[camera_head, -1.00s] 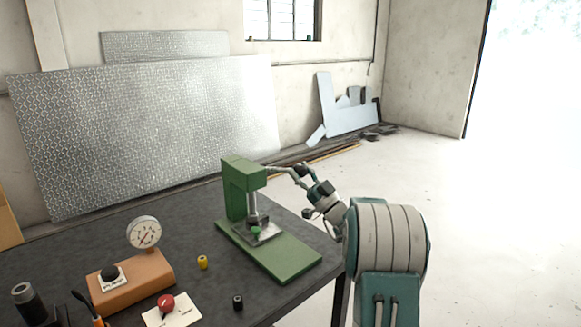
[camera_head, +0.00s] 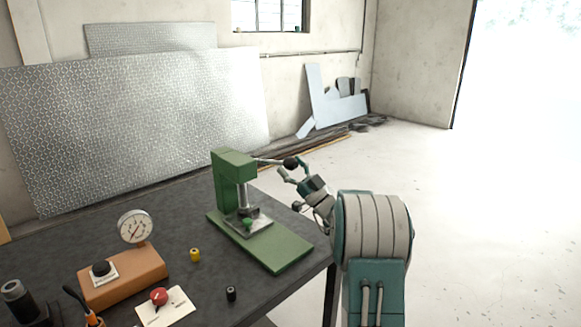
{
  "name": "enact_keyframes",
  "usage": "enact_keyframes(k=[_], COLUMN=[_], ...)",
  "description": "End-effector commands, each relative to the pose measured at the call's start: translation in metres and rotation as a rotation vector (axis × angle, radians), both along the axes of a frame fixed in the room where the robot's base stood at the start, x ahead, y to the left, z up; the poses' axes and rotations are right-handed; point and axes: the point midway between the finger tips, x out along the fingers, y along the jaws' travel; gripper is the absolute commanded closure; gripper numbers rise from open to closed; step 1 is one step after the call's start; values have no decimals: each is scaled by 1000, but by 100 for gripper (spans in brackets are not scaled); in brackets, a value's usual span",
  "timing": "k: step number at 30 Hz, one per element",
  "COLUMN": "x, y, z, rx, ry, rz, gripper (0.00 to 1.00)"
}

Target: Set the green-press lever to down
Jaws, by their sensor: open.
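The green press (camera_head: 232,166) stands on the dark table, with its base plate (camera_head: 280,247) toward me. Its lever (camera_head: 268,160) sticks out to the right from the head, about level, and ends in a dark ball knob (camera_head: 290,162). My gripper (camera_head: 282,174) is open at the knob, with its fingers just below and beside it. I cannot tell whether they touch it. Under the ram, a small green piece (camera_head: 247,223) sits on a metal plate.
An orange block with a gauge (camera_head: 135,227) and black knob stands at the left. A yellow cylinder (camera_head: 195,255), a black cylinder (camera_head: 231,293) and a red knob on a white plate (camera_head: 159,296) are in front. The floor (camera_head: 480,230) at right is clear.

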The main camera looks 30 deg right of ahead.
Motion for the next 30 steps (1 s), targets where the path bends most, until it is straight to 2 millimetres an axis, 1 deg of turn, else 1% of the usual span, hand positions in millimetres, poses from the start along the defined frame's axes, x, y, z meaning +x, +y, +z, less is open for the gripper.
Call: enact_keyframes(k=[4, 8, 18, 21, 25, 30], x=[-2, -12, -61, -73, -83, -86], y=[-1, -6, -27, -32, -36, -37], z=[-1, -10, -55, -65, -74, -76], rx=[0, 1, 3, 2, 1, 0], ry=[0, 1, 3, 2, 2, 1], rz=[-1, -2, -3, -2, -2, 1], gripper=[15, 15, 15, 15, 15, 15])
